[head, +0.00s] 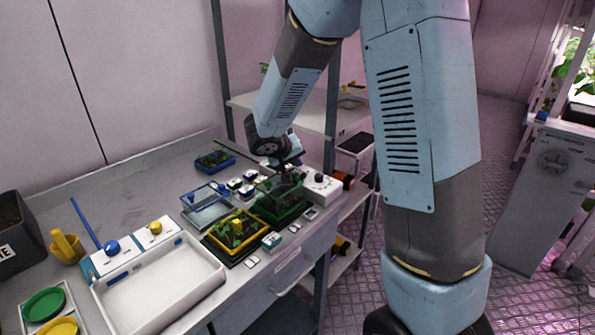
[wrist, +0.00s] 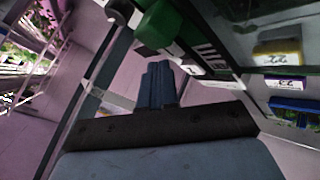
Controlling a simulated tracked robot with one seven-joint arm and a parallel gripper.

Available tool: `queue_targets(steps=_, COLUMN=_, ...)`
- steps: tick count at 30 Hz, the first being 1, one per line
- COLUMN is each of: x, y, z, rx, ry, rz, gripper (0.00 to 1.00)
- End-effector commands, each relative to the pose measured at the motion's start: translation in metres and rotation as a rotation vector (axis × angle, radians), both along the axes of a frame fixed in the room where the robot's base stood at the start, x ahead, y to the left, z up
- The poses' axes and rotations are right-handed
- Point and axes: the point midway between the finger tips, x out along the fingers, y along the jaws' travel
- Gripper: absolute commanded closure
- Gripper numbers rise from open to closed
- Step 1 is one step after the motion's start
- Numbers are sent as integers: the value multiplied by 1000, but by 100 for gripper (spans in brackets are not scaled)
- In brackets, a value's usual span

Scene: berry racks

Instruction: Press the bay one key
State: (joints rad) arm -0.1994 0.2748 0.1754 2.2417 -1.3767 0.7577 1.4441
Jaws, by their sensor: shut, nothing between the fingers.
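My gripper (head: 290,165) is over the back of the green tray in the head view, with its fingertips partly lost against dark parts there. In the wrist view its blue-grey fingers (wrist: 158,85) are together with nothing between them. A group of small keys (head: 243,183) sits on the bench left of the gripper. Their labels are too small to read, so I cannot tell which one is the bay one key. In the wrist view a green block (wrist: 160,22) is just beyond the fingertips. I cannot tell whether they touch.
A green tray (head: 280,215) and a yellow tray (head: 237,247) hold plants; a blue tray (head: 215,162) lies behind. A white box with a knob (head: 320,185) stands right of the gripper. A white basin (head: 160,290) is front left. The bench's back left is clear.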

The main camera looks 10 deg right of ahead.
Motion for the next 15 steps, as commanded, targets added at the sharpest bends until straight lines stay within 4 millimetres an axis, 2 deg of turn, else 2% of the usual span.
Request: queue_targets(steps=15, x=-1, y=0, z=-6, rx=0, ry=1, rz=-1, gripper=100)
